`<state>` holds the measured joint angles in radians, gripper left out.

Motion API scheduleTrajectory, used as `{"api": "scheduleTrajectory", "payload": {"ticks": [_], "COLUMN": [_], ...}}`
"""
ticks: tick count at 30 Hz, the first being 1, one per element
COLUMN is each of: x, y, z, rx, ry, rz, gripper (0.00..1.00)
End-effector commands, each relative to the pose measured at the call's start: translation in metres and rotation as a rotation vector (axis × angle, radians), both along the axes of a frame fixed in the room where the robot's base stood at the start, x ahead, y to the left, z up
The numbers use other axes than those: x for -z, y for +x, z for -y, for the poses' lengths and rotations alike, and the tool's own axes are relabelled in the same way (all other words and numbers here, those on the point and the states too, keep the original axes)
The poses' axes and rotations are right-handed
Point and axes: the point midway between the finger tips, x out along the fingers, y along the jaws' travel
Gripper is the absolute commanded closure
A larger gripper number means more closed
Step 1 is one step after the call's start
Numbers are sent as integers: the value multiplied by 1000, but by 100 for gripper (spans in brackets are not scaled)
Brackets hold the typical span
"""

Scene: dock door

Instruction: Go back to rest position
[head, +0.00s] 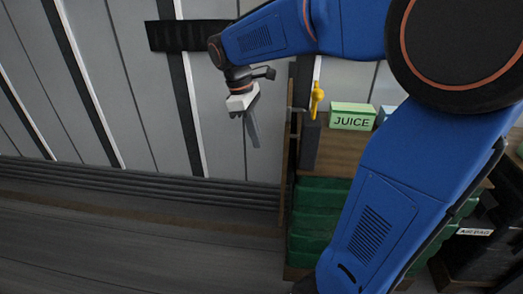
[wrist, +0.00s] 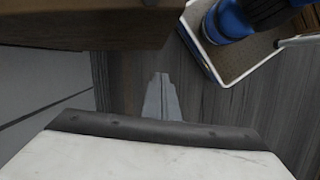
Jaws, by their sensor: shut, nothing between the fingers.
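My gripper (head: 252,132) hangs in the air at the end of my blue arm in the head view, left of the shelf and in front of the grey panelled wall. Its fingers point down and are shut with nothing between them. In the wrist view the closed fingertips (wrist: 162,95) show above the dark floor, touching nothing that I can see. The arm reaches across the picture from the lower right and hides part of the shelf.
A wooden shelf (head: 332,152) bears a green box marked JUICE (head: 352,116). A yellow handle (head: 317,98) stands beside it. Green crates (head: 315,218) are stacked below. Dark bins with a label (head: 474,232) stand at the right. The floor (head: 130,235) at the left is clear.

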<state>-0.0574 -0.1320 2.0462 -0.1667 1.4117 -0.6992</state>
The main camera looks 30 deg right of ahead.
Motion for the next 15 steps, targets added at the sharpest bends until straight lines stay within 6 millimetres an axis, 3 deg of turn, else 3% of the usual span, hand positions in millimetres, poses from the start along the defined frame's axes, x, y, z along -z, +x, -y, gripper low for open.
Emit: {"api": "scheduleTrajectory", "payload": {"ticks": [6, 15], "x": [-30, -40], "y": [5, 5], "z": [-6, -8], "rx": [-1, 0], "ry": [0, 0], "rz": [2, 0], "gripper": [100, 100]}}
